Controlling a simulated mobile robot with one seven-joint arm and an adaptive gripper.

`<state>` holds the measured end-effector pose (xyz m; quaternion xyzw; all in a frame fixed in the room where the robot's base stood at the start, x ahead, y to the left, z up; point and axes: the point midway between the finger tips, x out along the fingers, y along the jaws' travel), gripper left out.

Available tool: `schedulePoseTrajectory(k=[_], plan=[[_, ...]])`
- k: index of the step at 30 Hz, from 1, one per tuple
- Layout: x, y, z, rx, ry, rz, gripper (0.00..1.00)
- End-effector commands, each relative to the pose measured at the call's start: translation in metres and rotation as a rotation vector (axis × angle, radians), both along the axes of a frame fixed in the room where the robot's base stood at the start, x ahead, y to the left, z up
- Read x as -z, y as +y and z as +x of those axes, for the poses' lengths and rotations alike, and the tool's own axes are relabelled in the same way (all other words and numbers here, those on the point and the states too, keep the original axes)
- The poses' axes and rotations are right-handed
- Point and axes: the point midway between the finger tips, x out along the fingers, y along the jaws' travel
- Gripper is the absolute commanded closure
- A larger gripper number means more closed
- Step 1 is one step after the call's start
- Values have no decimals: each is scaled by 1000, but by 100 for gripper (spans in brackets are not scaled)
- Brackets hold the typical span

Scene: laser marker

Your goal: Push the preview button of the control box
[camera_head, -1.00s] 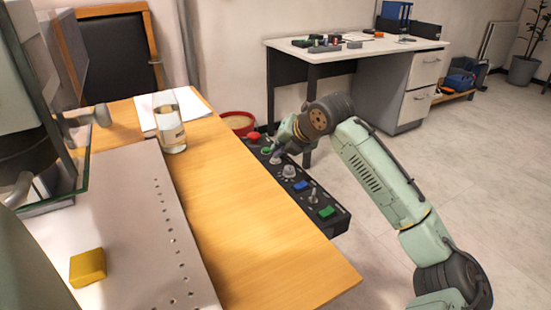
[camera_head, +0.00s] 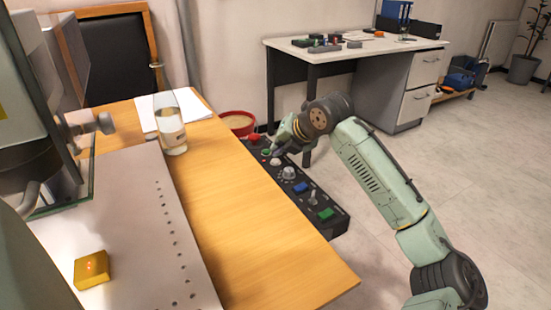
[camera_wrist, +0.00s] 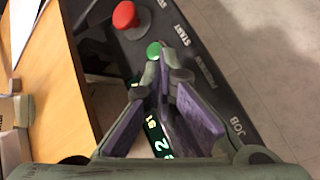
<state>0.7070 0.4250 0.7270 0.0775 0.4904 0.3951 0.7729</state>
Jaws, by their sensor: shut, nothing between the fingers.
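The black control box (camera_head: 318,226) runs along the right edge of the wooden table. It carries a red button (camera_head: 254,137), a green button (camera_head: 266,152), a small pale button (camera_head: 275,161), a grey knob and a blue button. In the wrist view, the PREVIEW label on the box (camera_wrist: 234,97) is partly visible beside my fingers, and its button is hidden behind them. My gripper (camera_head: 278,153) is shut and empty, its fingertips close over the pale button; contact cannot be told. A yellow block (camera_head: 91,270) on the metal plate shows a red light mark on top.
A glass of liquid (camera_head: 171,130) stands on the wooden table (camera_head: 240,210) left of the box. A red-rimmed round container (camera_head: 238,122) sits behind the box. The perforated plate (camera_head: 140,220) lies at left. Open floor is at right.

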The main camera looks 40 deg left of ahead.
Motion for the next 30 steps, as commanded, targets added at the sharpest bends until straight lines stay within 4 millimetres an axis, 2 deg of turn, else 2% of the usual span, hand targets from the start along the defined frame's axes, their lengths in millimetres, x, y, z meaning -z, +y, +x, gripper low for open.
schedulePoseTrajectory(k=[7,22,30], plan=[[-8,0,0,0,0,0,100],[-58,0,0,1,1,0,100],[-60,0,0,1,1,0,100]])
